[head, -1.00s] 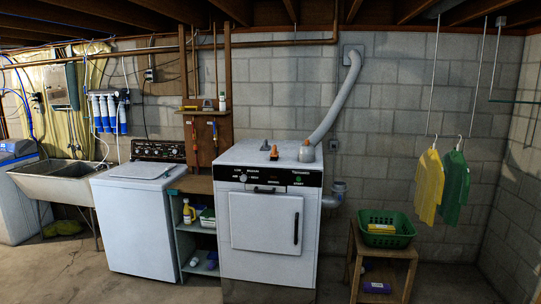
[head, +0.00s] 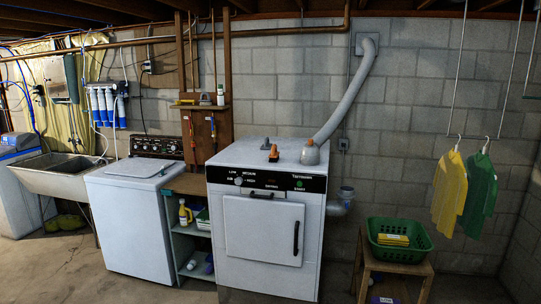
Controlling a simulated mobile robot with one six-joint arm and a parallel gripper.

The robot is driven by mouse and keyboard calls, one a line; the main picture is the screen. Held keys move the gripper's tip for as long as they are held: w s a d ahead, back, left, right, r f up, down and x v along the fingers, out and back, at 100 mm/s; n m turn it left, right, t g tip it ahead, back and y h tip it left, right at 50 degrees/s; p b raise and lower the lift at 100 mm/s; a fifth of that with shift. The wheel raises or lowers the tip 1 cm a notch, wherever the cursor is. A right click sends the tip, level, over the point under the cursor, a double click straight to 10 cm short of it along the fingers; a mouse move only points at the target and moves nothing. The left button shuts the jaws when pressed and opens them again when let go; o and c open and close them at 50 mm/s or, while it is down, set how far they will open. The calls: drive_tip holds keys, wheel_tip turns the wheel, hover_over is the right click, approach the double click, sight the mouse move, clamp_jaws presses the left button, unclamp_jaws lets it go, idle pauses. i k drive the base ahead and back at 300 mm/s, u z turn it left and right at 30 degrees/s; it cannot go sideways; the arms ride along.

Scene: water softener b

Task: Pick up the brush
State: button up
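I cannot make out the brush for certain. Two small orange-and-dark items, (head: 274,154) and (head: 266,145), stand on top of the white dryer (head: 262,225); they are too small to identify. A yellow item (head: 393,240) lies in the green basket (head: 375,228) on a wooden stool at the right. Other small items (head: 187,102) lie on the wall shelf, including one yellowish one. My gripper is not in view.
A white washer (head: 128,215) and a sink (head: 58,170) stand at left. A low shelf with a yellow bottle (head: 185,213) sits between washer and dryer. Yellow and green shirts (head: 447,190) hang at right. The concrete floor in front is open.

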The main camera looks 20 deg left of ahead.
sight(274, 157)
drive_tip(key=u, duration=0.3)
drive_tip(key=i, duration=0.75)
drive_tip(key=u, duration=0.55)
drive_tip(key=i, duration=0.7)
drive_tip(key=u, duration=0.8)
drive_tip(key=i, duration=0.55)
drive_tip(key=u, duration=0.75)
drive_tip(key=i, duration=0.6)
drive_tip(key=u, duration=0.55)
drive_tip(key=i, duration=0.65)
drive_tip(key=u, duration=0.3)
